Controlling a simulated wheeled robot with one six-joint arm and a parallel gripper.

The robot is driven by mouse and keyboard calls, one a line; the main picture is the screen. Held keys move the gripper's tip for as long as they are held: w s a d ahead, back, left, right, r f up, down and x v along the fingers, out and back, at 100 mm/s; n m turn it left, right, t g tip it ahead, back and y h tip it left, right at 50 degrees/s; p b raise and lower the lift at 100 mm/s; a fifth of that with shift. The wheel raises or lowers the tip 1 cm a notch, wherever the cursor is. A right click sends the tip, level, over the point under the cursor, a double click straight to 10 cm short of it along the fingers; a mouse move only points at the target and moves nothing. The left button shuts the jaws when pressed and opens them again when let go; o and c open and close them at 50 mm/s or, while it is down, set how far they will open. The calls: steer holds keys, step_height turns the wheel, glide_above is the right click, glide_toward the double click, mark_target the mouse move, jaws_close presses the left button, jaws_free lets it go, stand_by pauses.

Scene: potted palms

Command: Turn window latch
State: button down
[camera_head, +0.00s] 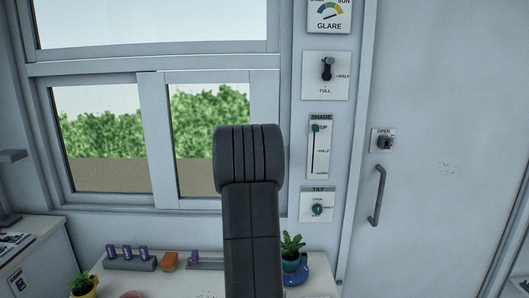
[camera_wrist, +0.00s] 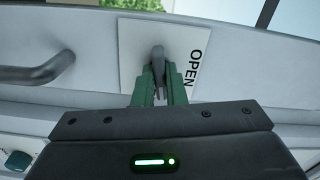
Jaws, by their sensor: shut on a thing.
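The window latch (camera_wrist: 157,58) is a small grey lever on a white plate (camera_wrist: 135,45) marked "OPEN" in the wrist view. The lettering runs sideways along the plate's right edge. My gripper (camera_wrist: 159,88) has green fingers, which are shut on the lever from both sides. The lever's lower end is partly hidden between them. In the camera_head view my dark arm stands in front of the window's right side, and both the gripper and the latch are hidden behind it. The sliding window (camera_head: 156,88) shows greenery outside.
A dark bar handle (camera_wrist: 38,70) lies left of the plate in the wrist view. Right of the window are shade (camera_head: 319,147) and tilt (camera_head: 317,207) panels, then a door with its own handle (camera_head: 377,195). A potted plant (camera_head: 291,246) stands on the counter below.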

steer(key=n, duration=0.3)
steer(key=shift+n, duration=0.3)
steer(key=n, duration=0.4)
steer(key=shift+n+p, duration=0.3)
steer(key=shift+f+n+p, duration=0.1)
steer(key=shift+n+p, duration=0.65)
steer(key=shift+n, duration=2.85)
steer(key=c, duration=1.5)
jaws_free()
steer(key=s+b, duration=0.4)
steer(key=s, duration=1)
